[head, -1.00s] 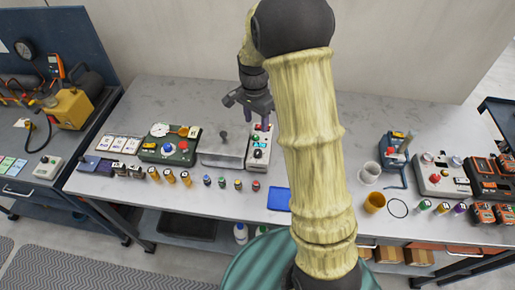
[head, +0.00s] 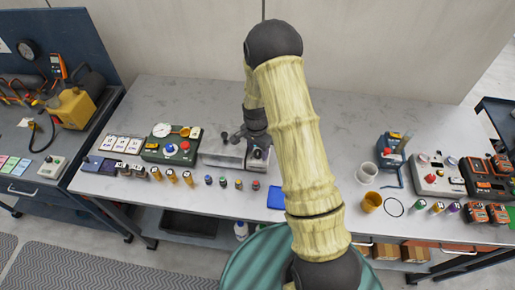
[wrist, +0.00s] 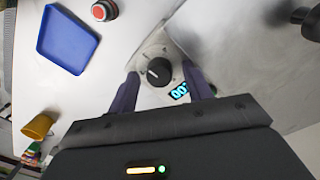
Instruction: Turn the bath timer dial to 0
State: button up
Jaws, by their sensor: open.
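The bath timer dial (wrist: 155,72) is a round black knob with a light pointer mark, on a light panel in the wrist view. A small display (wrist: 179,91) beside it glows blue; its digits look like zeros but are partly cut off. My gripper (wrist: 160,85) is open, with one dark finger on each side of the dial; I cannot tell whether either touches it. In the head view my gripper (head: 257,150) is low over the control box (head: 258,163) and hides most of it, dial included.
A metal bath unit (head: 222,150) with a dark knob stands directly left of the box. Several small bottles line the bench front. The bench behind is clear.

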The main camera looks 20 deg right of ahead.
jog(key=shift+c, duration=0.2)
jog(key=c, duration=0.9)
jog(key=shift+c, duration=0.2)
